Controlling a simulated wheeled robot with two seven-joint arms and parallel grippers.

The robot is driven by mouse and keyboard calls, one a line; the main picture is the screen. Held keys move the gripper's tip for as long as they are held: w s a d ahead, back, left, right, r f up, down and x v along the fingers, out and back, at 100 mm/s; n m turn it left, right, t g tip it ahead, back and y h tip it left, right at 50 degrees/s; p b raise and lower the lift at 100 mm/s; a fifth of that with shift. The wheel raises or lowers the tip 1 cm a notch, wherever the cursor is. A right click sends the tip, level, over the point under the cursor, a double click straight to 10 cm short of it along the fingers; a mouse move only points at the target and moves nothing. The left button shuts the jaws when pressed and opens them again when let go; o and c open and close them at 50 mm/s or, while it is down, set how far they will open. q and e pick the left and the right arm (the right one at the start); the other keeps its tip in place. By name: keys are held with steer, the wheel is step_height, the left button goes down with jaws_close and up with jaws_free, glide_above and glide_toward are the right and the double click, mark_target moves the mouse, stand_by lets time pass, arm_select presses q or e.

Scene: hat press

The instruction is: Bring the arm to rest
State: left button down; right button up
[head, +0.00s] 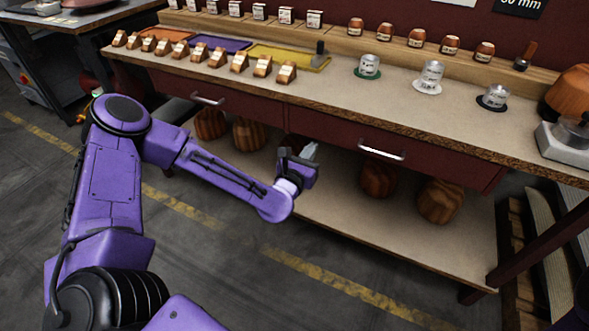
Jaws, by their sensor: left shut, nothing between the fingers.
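My left arm comes in from the left and is purple. Its left gripper (310,151) is in front of the workbench (375,112), at about the height of the drawers and below the bench top. The gripper is shut and empty, with its fingertips pointing away from me toward the bench. It appears apart from the bench and from the things on it.
Red drawers with metal handles (381,152) face me. Wooden head blocks (441,201) stand on the lower shelf (400,237). Small wooden blocks, coloured trays (288,57) and metal weights (431,74) stand on the bench top. The floor (220,270) in front is clear.

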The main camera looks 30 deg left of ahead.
arm_select(q)
steer(key=s+d+f+m+g+h+p, duration=0.1)
steer(key=s+d+f+m+g+p, duration=0.1)
steer(key=s+f+m+g, duration=0.5)
steer(key=s+d+f+m+g+h+p, duration=0.1)
steer(key=s+d+f+m+g+p, duration=0.15)
steer(key=s+f+m, duration=0.75)
steer(key=s+a+r+m+g+y+p, duration=0.1)
steer(key=s+a+m+g+p, duration=0.1)
steer(key=s+m, duration=0.4)
steer(key=s+a+r+m+g+y+p, duration=0.1)
steer(key=s+a+m+p, duration=0.4)
steer(key=s, duration=0.7)
steer(key=a+m+g+y, duration=0.1)
steer(key=m+g, duration=0.1)
steer(key=shift+m+y, duration=0.3)
steer(key=shift+s+r, duration=0.1)
